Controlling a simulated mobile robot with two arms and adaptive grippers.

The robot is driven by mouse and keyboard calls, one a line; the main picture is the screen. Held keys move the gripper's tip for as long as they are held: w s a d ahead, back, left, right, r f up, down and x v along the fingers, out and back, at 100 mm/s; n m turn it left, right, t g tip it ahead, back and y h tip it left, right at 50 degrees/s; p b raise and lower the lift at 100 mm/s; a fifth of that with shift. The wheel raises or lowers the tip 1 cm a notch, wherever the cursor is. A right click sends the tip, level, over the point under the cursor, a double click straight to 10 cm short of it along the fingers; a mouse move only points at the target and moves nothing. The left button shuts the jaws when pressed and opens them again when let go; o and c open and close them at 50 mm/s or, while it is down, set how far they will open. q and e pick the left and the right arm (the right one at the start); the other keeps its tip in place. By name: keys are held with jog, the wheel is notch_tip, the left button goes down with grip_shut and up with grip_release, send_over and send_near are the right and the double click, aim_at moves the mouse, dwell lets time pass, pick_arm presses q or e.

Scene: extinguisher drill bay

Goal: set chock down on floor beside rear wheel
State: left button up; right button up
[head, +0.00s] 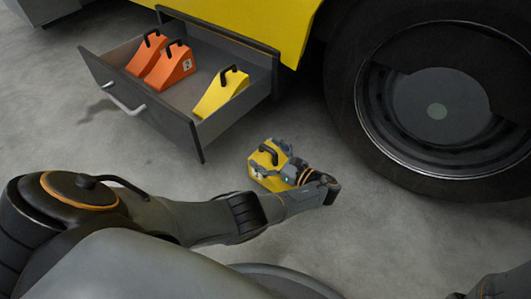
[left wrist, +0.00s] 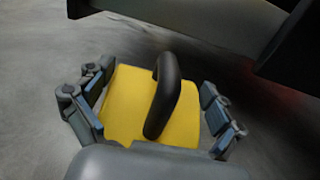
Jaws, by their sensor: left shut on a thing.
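A yellow chock (head: 262,175) with a black handle is held by my left gripper (head: 281,160) in the head view, left of the big black wheel (head: 345,130) and apart from it. In the left wrist view the yellow chock (left wrist: 135,100) lies between the two fingers of my left gripper (left wrist: 155,112), with its black handle standing up between them. The gripper is shut on the chock. I cannot tell whether its underside touches the floor (head: 375,235). Only a part of my right arm shows at the lower right corner; its gripper is not in view.
An open grey drawer (head: 145,110) juts out under the yellow vehicle body (head: 245,25). It holds two orange chocks (head: 171,66) and another yellow chock (head: 220,92).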

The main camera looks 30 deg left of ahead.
aim_at(278, 166)
pick_arm(q)
notch_tip(278, 166, down, 3)
jog(key=b, duration=0.2)
jog(key=shift+f+b, duration=0.1)
jog(key=shift+b, duration=0.25)
jog(key=o, duration=1.5)
jog(key=shift+c, duration=0.2)
jog(key=shift+d, duration=0.1)
jog(key=d, duration=0.7)
jog(key=shift+s+d, duration=0.15)
jog(key=shift+s, duration=0.15)
